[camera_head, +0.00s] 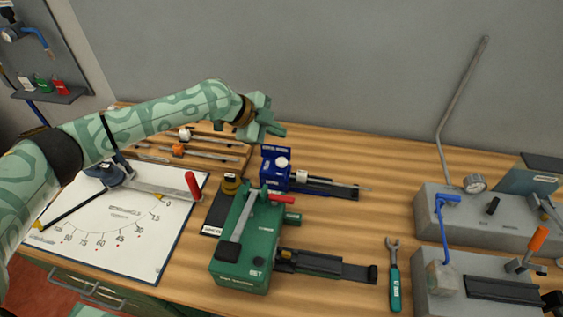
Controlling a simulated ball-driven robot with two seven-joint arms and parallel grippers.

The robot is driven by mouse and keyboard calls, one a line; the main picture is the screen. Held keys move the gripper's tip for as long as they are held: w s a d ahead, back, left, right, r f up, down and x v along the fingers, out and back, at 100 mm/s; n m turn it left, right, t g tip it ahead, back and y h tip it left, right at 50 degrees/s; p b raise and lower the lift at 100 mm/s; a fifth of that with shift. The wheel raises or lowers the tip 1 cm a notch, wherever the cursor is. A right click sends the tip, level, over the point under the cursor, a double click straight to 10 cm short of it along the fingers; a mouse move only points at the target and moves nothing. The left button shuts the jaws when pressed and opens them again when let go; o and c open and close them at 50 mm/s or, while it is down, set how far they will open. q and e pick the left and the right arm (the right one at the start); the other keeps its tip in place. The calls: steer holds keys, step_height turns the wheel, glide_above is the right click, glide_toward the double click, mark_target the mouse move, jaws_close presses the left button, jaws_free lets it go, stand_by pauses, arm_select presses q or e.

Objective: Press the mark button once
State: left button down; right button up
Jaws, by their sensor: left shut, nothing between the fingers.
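A small blue device (276,170) stands on the bench near the middle, with a pale round button-like cap (282,162) on top. I cannot read a label that names the mark button, so I cannot tell for sure that this cap is it. My left gripper (274,131) is shut and empty, above and a little behind the blue device, apart from it. My left arm reaches in from the left. My right gripper is not in view.
A green machine (243,248) with a red-tipped lever stands in front of the blue device. A white angle-scale board (128,248) lies at left. A green-handled wrench (394,288) lies at right, beside grey housings (433,215).

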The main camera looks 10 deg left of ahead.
arm_select(q)
steer(key=b, duration=0.4)
glide_above(278, 162)
step_height(278, 162, down, 6)
steer(key=shift+a+f, duration=0.1)
steer(key=shift+f, duration=0.1)
steer(key=shift+f+b, duration=0.5)
stand_by(1.1)
steer(key=shift+f, duration=0.15)
steer(key=shift+f, duration=0.3)
